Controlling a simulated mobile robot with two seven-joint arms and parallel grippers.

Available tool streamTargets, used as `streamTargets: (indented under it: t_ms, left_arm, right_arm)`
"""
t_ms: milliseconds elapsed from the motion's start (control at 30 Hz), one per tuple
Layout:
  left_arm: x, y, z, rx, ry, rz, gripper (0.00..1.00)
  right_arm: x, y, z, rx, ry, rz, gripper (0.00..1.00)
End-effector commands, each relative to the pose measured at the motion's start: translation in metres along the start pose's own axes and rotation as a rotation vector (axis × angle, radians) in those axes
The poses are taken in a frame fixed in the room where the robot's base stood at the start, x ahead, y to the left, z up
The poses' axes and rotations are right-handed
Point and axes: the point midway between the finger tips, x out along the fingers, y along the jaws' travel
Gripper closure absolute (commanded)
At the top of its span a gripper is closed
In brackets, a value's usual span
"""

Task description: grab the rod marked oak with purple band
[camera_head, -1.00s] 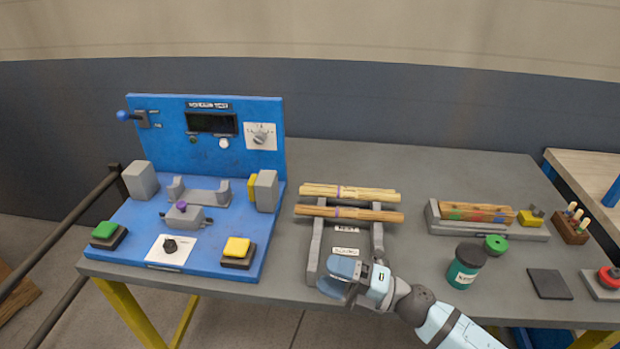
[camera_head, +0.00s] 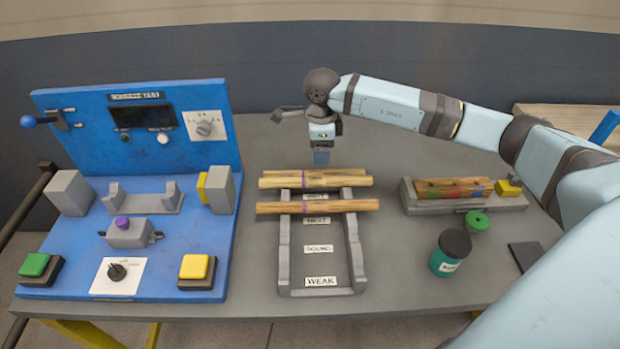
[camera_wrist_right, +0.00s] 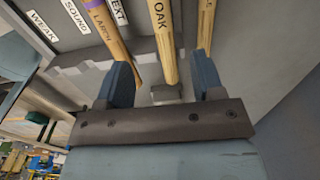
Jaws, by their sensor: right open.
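Several wooden rods lie crosswise on a grey rack (camera_head: 284,255). The wrist view shows a rod marked OAK (camera_wrist_right: 162,45), lying between a LARCH rod (camera_wrist_right: 108,30) with a purple band and a third rod (camera_wrist_right: 206,25) whose label is partly cut off. In the head view, the middle rod (camera_head: 345,181) with a purple band appears to be the oak one; the front rod (camera_head: 345,206) also has a purple band. My right gripper (camera_head: 322,157) is open and empty, just behind the rods. In the wrist view its fingers (camera_wrist_right: 163,85) straddle the oak rod's line. My left gripper is out of view.
A blue test machine (camera_head: 150,145) stands at left. At right are a grey holder with wooden pieces (camera_head: 462,206), a green disc (camera_head: 477,221) and a dark-lidded teal jar (camera_head: 448,255). Rack labels include SOUND and WEAK. Table around the rack is clear.

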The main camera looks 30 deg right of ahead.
Motion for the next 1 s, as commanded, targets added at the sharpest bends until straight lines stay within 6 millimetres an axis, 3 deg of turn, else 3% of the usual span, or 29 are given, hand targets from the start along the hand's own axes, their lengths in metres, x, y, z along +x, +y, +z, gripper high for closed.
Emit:
streamTargets:
  t_ms: [200, 533, 800, 1000]
  left_arm:
    - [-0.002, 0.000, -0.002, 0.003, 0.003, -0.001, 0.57]
    - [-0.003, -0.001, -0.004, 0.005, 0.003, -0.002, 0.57]
    - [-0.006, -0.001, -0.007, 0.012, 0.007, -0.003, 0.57]
    - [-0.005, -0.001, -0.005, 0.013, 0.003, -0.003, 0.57]
  right_arm:
    - [0.042, 0.001, 0.001, 0.000, 0.000, 0.004, 0.38]
    - [0.064, 0.000, 0.003, 0.001, -0.003, 0.004, 0.38]
    - [0.102, -0.001, 0.004, 0.000, -0.004, 0.004, 0.38]
    - [0.107, -0.002, 0.004, 0.000, -0.005, 0.002, 0.38]
